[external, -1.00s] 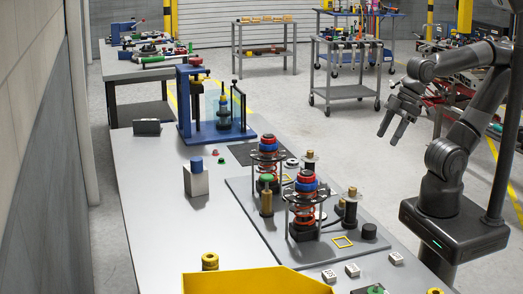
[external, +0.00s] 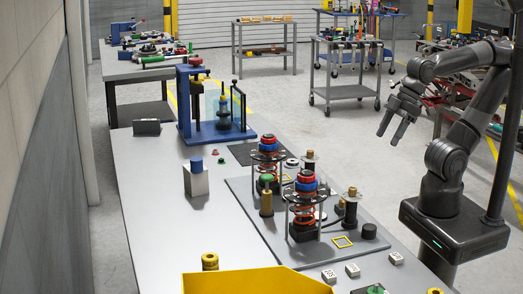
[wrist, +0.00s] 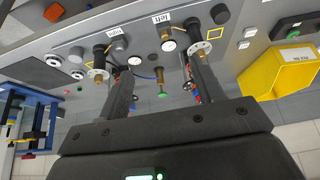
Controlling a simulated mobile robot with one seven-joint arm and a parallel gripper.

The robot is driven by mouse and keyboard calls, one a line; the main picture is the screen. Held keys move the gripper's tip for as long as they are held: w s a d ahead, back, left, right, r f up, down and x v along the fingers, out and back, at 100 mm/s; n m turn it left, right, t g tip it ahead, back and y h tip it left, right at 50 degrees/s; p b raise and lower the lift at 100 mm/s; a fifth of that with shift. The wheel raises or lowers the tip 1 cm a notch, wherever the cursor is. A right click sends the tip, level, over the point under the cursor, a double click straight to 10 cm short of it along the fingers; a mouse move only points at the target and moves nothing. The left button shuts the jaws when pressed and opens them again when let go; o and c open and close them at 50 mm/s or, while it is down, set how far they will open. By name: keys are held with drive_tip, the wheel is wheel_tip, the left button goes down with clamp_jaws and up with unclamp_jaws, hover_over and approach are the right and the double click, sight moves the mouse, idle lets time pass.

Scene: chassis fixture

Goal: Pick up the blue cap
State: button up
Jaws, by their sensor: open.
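A blue cap (external: 196,161) sits on top of an upright silver block (external: 196,181) on the left part of the grey bench. My gripper (external: 391,134) is open and empty in the external view, raised beyond the bench's right edge, well to the right of the blue cap and apart from it. In the wrist view my two fingers (wrist: 158,70) are spread apart with nothing held between them. I cannot make out the blue cap in the wrist view.
Two spring assemblies with red and blue tops (external: 305,183) stand on a grey plate between my gripper and the cap. A blue press frame (external: 184,110) stands behind the cap. A yellow bin (external: 240,281) is at the front. Bench surface around the silver block is mostly clear.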

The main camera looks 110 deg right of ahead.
drive_tip(key=w+d+r+m, duration=0.1)
drive_tip(key=w+d+r, duration=0.15)
drive_tip(key=w, duration=0.35)
drive_tip(key=w+d+r, duration=0.1)
drive_tip(key=w+r, duration=0.2)
drive_tip(key=w, duration=0.3)
drive_tip(key=m+h, duration=0.2)
drive_tip(key=m, duration=0.2)
hover_over(197, 159)
drive_tip(key=s+a, duration=0.2)
drive_tip(key=s, duration=0.2)
wheel_tip(197, 159, down, 9)
drive_tip(key=shift+n, duration=0.3)
drive_tip(key=x, duration=1)
drive_tip(key=shift+s+d, duration=0.25)
drive_tip(key=shift+c, duration=0.3)
